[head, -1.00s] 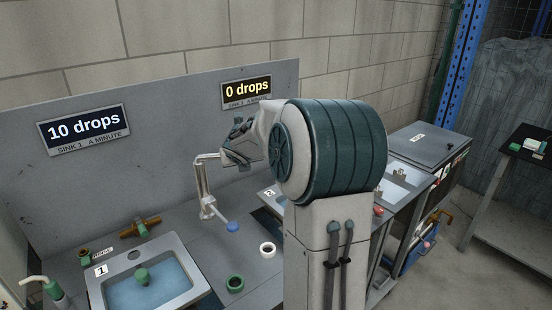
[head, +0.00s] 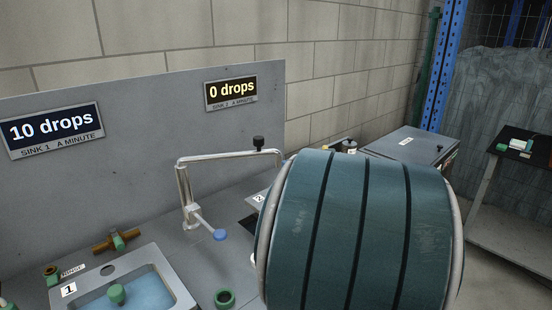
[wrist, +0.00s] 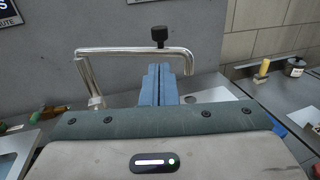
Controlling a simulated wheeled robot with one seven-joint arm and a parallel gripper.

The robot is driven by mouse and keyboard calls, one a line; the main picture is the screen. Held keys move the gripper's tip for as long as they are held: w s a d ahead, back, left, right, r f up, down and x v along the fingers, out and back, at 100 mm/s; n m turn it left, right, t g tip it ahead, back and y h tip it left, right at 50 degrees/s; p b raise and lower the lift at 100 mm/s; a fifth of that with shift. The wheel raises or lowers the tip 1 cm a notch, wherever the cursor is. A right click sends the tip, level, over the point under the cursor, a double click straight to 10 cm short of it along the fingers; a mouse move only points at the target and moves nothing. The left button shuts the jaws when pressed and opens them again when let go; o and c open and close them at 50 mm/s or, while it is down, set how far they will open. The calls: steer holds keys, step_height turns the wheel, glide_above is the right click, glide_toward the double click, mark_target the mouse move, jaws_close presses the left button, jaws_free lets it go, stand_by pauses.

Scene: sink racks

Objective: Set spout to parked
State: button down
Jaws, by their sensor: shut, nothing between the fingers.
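The spout (head: 230,154) is a chrome pipe rising from the counter and bending right, with a black knob (head: 259,143) on its arm. A lever with a blue end (head: 220,235) sticks out at its base. In the wrist view the spout (wrist: 118,51) runs across behind my gripper (wrist: 159,68), whose blue fingers are shut and empty. In the head view my arm hides the gripper and part of sink 2.
Sink 1 (head: 75,291) with a green plug is at the lower left. A green ring (head: 224,298) lies on the counter. Two drop signs (head: 231,91) hang on the grey back panel.

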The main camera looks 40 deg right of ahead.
mark_target(261, 144)
steer(key=w+p, duration=0.1)
steer(key=w, duration=0.3)
steer(key=w+d+p, duration=0.1)
steer(key=w+p, duration=0.1)
steer(key=w, duration=0.3)
steer(key=w+d+p, duration=0.1)
steer(key=w, duration=0.3)
steer(key=shift+w+p, duration=0.25)
steer(key=shift+p, duration=0.05)
